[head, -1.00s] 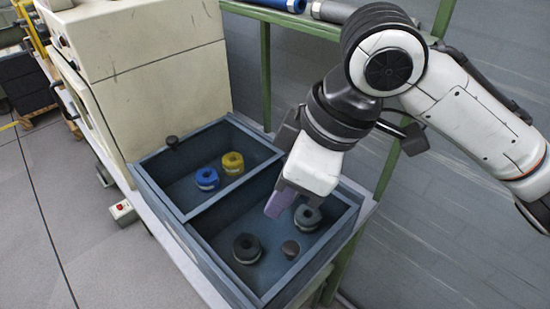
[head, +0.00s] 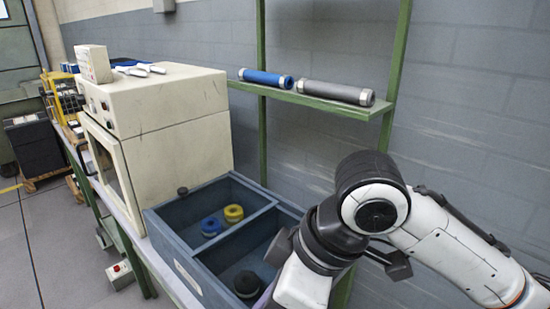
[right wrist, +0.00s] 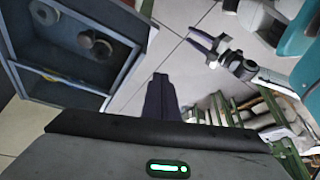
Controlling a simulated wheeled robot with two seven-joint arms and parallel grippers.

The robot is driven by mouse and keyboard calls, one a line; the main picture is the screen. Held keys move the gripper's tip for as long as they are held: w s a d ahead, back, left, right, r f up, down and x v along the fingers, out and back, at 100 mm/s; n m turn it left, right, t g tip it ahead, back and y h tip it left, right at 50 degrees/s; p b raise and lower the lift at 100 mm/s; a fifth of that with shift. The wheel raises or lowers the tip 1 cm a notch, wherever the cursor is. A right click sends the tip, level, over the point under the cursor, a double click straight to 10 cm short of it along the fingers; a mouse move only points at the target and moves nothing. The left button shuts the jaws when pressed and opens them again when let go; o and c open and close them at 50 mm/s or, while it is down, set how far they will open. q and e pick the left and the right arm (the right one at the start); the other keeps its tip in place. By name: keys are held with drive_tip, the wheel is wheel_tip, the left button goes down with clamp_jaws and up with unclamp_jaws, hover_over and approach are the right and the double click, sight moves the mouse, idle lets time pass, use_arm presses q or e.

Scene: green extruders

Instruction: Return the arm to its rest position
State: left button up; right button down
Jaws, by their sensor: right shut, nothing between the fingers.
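My right arm comes in from the right in the head view, bent down in front of the blue-grey divided bin (head: 190,262). Its gripper is mostly cut off at the bottom edge there. In the right wrist view my right gripper (right wrist: 160,80) is shut and empty, over the floor beside the bin (right wrist: 75,85). What looks like my left gripper (right wrist: 210,45), with dark bluish fingers, shows at the upper right of that view; its opening is unclear. The head view does not show it.
A blue ring (head: 210,226) and a yellow ring (head: 233,213) sit in the bin's far compartment, a dark ring (head: 247,284) in the near one. A beige machine (head: 150,110) stands behind. A green-framed shelf holds a blue roll (head: 266,78) and a grey roll (head: 335,92).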

drive_tip(key=s+d+f+m+t+y, duration=0.1)
drive_tip(key=d+f+m+t, duration=0.15)
drive_tip(key=f, duration=0.35)
drive_tip(key=s+d+f+m+t, duration=0.1)
drive_tip(key=d+f+m, duration=0.1)
drive_tip(key=f+m, duration=0.35)
drive_tip(key=s+d+f+m+h, duration=0.25)
drive_tip(key=s+d+f, duration=0.4)
drive_tip(key=d, duration=0.35)
drive_tip(key=s+d+f+m+h, duration=0.25)
drive_tip(key=s+d+f, duration=0.25)
drive_tip(key=d+f, duration=0.3)
drive_tip(key=w+a+f+t, duration=0.1)
drive_tip(key=a+f+t, duration=0.1)
drive_tip(key=f, duration=0.3)
drive_tip(key=w+a+f+t+y, duration=0.1)
drive_tip(key=w+a+f, duration=0.1)
drive_tip(key=f, duration=0.3)
drive_tip(key=shift+w+f+n+t, duration=0.25)
drive_tip(key=shift+f+n+t, duration=0.05)
drive_tip(key=shift+f+t, duration=0.1)
drive_tip(key=shift+a, duration=0.1)
